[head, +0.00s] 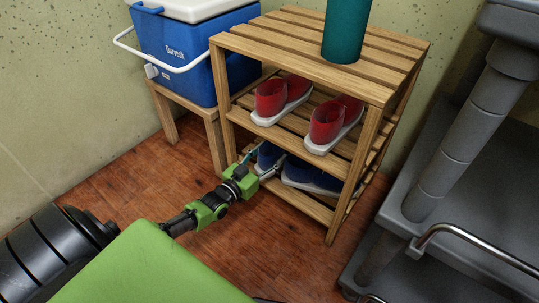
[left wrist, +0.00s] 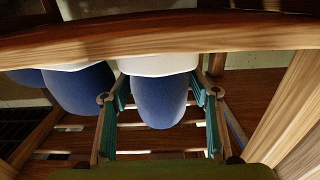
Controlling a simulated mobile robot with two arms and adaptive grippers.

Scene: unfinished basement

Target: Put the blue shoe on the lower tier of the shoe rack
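The wooden shoe rack (head: 375,92) stands in the middle of the head view. Two blue shoes are on its lower tier: the left one (head: 268,155) and the right one (head: 312,176). My left gripper (head: 259,166) reaches in at the front left of the lower tier. In the left wrist view, one blue shoe (left wrist: 158,103) lies between the spread fingers of the left gripper (left wrist: 158,92). Thin gaps seem to show beside it; contact is unclear. A second blue shoe (left wrist: 83,88) is beside it, outside the fingers. My right gripper is out of view.
Two red shoes (head: 270,98) (head: 326,122) are on the tier above. A teal vase-like container (head: 345,30) stands on the rack top. A blue cooler (head: 185,50) on a wooden stand is at the left; a grey cart (head: 465,195) is at the right. Floor in front is open.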

